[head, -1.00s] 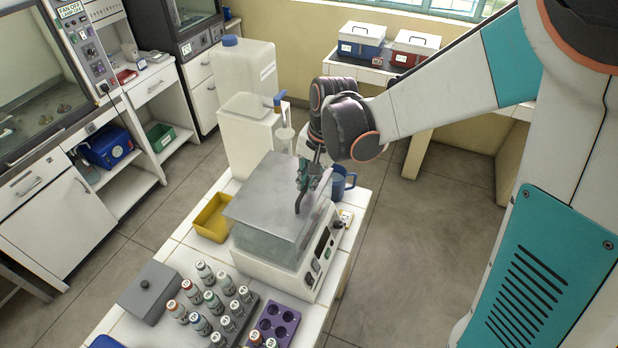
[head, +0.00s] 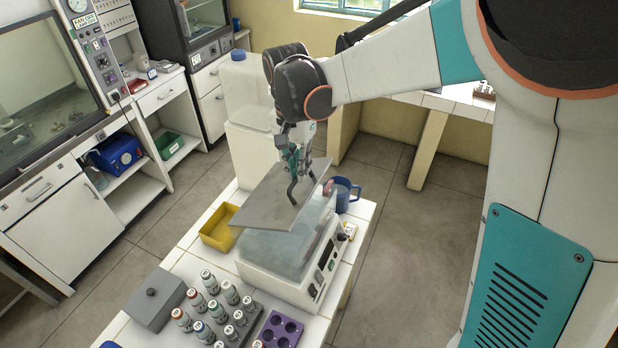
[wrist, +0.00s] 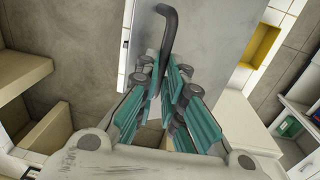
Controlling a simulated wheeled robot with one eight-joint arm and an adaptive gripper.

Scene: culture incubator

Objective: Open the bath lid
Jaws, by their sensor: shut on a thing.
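The bath lid (head: 262,208) is a flat grey metal plate, tilted and raised at its right side above the white water bath (head: 270,283). The clear basin (head: 282,247) shows beneath it. A dark bent handle (head: 291,197) stands on the lid. My gripper (head: 297,165) is above the lid, shut on the handle. In the wrist view, the teal fingers of my gripper (wrist: 173,92) close around one end of the handle (wrist: 172,25), with the grey lid (wrist: 215,60) behind them.
A blue mug (head: 343,193) stands just right of the bath. A yellow tray (head: 219,228) lies to its left. A rack of capped bottles (head: 228,312), a purple block (head: 279,330) and a grey box (head: 153,298) stand in front. White containers (head: 252,150) stand behind.

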